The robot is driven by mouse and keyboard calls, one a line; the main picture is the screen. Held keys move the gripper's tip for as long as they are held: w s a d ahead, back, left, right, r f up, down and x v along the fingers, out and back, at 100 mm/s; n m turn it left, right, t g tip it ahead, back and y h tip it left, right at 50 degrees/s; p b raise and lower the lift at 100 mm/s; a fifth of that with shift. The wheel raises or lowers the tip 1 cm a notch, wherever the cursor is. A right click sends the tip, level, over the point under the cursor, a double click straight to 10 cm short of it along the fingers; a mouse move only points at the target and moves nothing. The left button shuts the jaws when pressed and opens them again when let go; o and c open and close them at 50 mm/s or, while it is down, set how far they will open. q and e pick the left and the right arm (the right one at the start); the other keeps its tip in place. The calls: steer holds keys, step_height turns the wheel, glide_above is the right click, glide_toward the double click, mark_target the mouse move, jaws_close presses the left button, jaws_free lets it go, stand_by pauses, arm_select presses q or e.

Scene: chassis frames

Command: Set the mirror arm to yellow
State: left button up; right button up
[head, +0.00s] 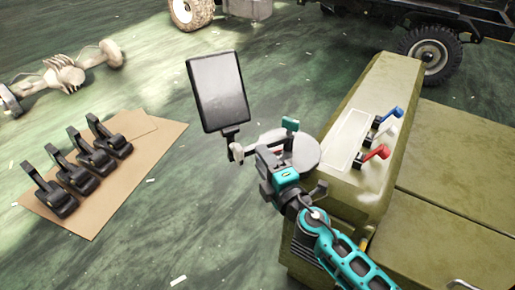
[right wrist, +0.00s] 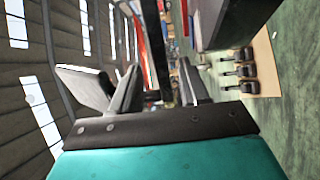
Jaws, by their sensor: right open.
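The joint is beside a grey round disc (head: 305,151) at the front end of the olive body. My right gripper (head: 272,150) is open, between the joint and the disc, and partly covers both. I cannot tell whether it touches the mirror arm. In the right wrist view its dark fingers stand apart, with a dark panel at upper right. No yellow mark shows. My left gripper is not in view.
The olive body (head: 377,83) carries a blue lever (head: 389,116) and a red lever (head: 375,154) right of the gripper. Several black pedals (head: 92,152) stand on a brown sheet (head: 160,150) at left. An axle (head: 62,75) lies beyond.

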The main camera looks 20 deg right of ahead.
mark_target(263, 141)
steer(key=shift+w+a, duration=0.15)
steer(key=shift+w, duration=0.75)
steer(key=shift+w+a, duration=0.1)
steer(key=shift+w, duration=0.75)
steer(key=shift+c, duration=0.3)
jaws_close()
